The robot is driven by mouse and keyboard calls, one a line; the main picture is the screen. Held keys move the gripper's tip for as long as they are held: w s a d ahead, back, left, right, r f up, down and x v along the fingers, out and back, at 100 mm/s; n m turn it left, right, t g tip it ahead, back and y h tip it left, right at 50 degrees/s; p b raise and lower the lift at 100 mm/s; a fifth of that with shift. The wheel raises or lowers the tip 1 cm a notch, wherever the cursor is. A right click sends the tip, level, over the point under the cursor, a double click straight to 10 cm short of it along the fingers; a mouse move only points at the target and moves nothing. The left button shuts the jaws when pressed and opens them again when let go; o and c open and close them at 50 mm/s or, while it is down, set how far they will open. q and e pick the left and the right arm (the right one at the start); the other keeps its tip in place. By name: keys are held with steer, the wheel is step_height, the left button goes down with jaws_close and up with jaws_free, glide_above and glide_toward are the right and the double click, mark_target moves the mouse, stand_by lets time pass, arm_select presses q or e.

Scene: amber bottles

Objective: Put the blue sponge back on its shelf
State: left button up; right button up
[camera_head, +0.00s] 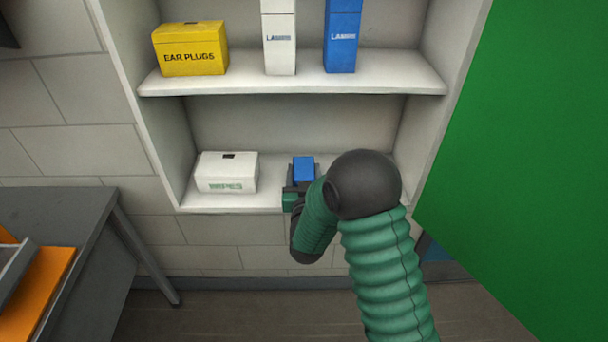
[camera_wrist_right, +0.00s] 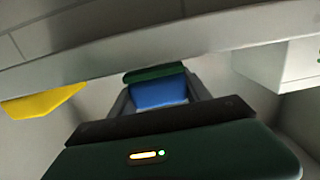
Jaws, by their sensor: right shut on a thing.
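The blue sponge (camera_head: 303,168) is a small blue block at the lower shelf (camera_head: 270,199) of the white cabinet, right of the wipes box. My right gripper (camera_head: 300,187) is at the front of that shelf, shut on the sponge. In the right wrist view the sponge (camera_wrist_right: 158,94) sits between the fingers (camera_wrist_right: 155,88). I cannot tell whether the sponge touches the shelf board or is held just above it. My right forearm hides part of the shelf to the right. My left gripper is not in view.
A white wipes box (camera_head: 227,173) stands on the lower shelf. Above are a yellow ear plugs box (camera_head: 190,50), a white carton (camera_head: 280,40) and a blue carton (camera_head: 342,40). A green panel (camera_head: 520,150) bounds the right; a grey table (camera_head: 60,210) stands at left.

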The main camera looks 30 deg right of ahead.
steer(key=shift+w+d+f, duration=0.15)
steer(key=shift+d+f, duration=0.1)
steer(key=shift+f, duration=0.4)
steer(key=shift+d+f, duration=0.1)
steer(key=shift+d, duration=0.5)
steer(key=o, duration=1.4)
steer(key=shift+s+d, duration=0.2)
steer(key=shift+o, duration=0.4)
steer(key=shift+a, duration=0.7)
steer(key=b+v, duration=0.1)
steer(key=v, duration=0.7)
steer(key=shift+s+d, duration=0.15)
steer(key=shift+s, duration=0.05)
arm_select(q)
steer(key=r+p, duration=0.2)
steer(key=p, duration=0.1)
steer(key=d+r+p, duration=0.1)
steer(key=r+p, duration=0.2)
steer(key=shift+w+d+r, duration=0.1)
arm_select(e)
steer(key=v, duration=0.3)
steer(key=shift+s, duration=0.15)
